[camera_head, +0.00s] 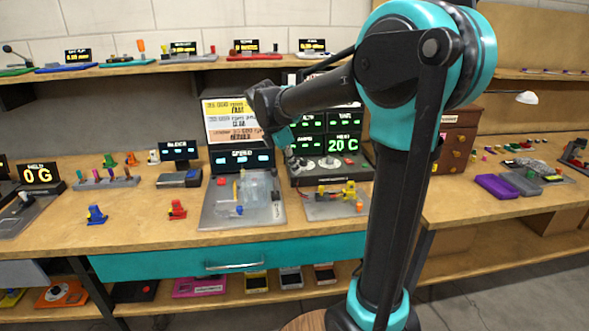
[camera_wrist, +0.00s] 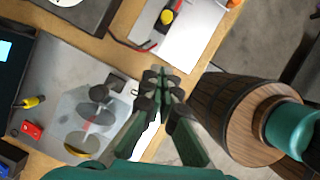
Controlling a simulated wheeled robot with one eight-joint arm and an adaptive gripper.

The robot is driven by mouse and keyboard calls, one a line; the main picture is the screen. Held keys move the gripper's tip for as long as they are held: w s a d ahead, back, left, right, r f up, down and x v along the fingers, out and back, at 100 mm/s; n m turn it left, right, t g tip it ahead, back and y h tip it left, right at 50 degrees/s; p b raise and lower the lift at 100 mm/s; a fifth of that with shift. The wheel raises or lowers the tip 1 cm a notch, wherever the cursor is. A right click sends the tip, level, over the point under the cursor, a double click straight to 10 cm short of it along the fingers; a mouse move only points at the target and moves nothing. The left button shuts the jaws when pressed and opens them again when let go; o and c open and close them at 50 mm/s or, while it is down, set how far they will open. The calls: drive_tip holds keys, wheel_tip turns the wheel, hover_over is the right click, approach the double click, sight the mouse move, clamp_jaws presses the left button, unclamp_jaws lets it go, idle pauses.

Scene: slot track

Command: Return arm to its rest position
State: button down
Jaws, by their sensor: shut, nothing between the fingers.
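My gripper (camera_wrist: 160,82) is shut and empty in the wrist view, with its fingertips together over the bench's front edge area. In the head view my arm rises from the bottom right, bends at a teal joint and reaches left. The gripper (camera_head: 292,157) shows small below the dark forearm end, in front of the display screens. It looks apart from the bench things, though its exact height is hard to tell. My own base shows at the right of the wrist view.
A wooden bench (camera_head: 140,225) runs across, with a grey slot track plate (camera_head: 215,212) under a display (camera_head: 240,159). A plate with yellow parts (camera_head: 338,203) lies to its right. Purple bin (camera_head: 496,187) stands farther right. Shelves (camera_head: 130,69) hang above; a teal drawer (camera_head: 150,262) is below.

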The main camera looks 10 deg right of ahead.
drive_tip(key=s+d+f+m, duration=0.1)
drive_tip(key=s+f+m, duration=0.2)
drive_tip(key=s+d+f+m+y, duration=0.1)
drive_tip(key=s+d+f+m, duration=0.1)
drive_tip(key=s+f+m, duration=0.1)
drive_tip(key=s+d+f+m+y, duration=0.1)
drive_tip(key=s+d+f+m, duration=0.1)
drive_tip(key=s+m, duration=0.1)
drive_tip(key=shift+s+f+m+t, duration=0.15)
drive_tip(key=shift+f+m+t, duration=0.15)
drive_tip(key=shift+f+t, duration=0.1)
drive_tip(key=s+d+f+m+t+y, duration=0.1)
drive_tip(key=s+f+m+t+y, duration=0.1)
drive_tip(key=s+f+m, duration=0.7)
drive_tip(key=s+m, duration=0.2)
drive_tip(key=m, duration=0.1)
drive_tip(key=shift+s+d+f, duration=0.2)
drive_tip(key=shift+s+d, duration=0.1)
drive_tip(key=shift+s, duration=0.1)
